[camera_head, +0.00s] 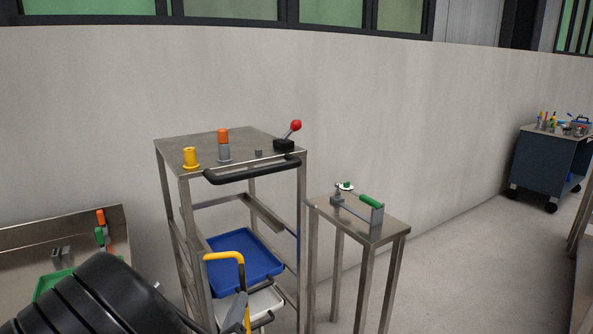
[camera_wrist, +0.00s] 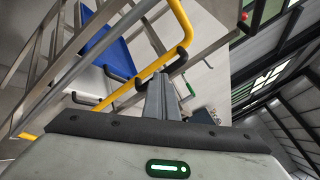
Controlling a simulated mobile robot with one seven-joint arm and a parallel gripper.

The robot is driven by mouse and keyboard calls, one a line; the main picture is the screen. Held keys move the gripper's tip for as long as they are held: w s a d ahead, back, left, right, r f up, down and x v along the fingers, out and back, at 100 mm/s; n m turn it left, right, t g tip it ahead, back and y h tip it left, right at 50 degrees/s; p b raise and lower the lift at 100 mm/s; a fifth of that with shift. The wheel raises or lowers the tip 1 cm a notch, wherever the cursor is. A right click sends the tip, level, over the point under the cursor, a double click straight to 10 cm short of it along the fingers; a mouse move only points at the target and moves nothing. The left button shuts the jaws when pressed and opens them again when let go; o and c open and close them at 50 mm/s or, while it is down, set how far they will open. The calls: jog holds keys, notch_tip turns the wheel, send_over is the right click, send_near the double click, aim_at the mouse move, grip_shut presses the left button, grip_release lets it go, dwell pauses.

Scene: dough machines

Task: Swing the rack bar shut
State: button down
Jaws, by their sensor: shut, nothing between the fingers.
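In the wrist view the yellow bar (camera_wrist: 138,92) runs slantwise from the top middle to the lower left. My gripper (camera_wrist: 163,88) is shut and empty, its fingertips close beside the bar; I cannot tell whether they touch it. In the head view my gripper (camera_head: 236,308) shows as a grey shape at the bar's lower part. The bar's lower end is cut off by the picture edge.
The rack holds a blue tray (camera_head: 243,257) and a white tray (camera_head: 262,303); a black handle (camera_head: 252,171) and a red-knobbed lever (camera_head: 294,126) are at its top. A small metal table (camera_head: 376,236) stands to the right. Open floor lies beyond it.

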jog(key=w, duration=0.3)
jog(key=shift+w+d, duration=0.1)
jog(key=shift+w, duration=0.05)
dwell(0.7)
dwell(0.4)
jog(key=s+p, duration=0.1)
jog(key=s, duration=0.4)
jog(key=shift+a, duration=0.2)
jog(key=shift+s, duration=0.1)
jog(key=s+a+p, duration=0.1)
jog(key=s, duration=1.6)
jog(key=shift+a, duration=0.4)
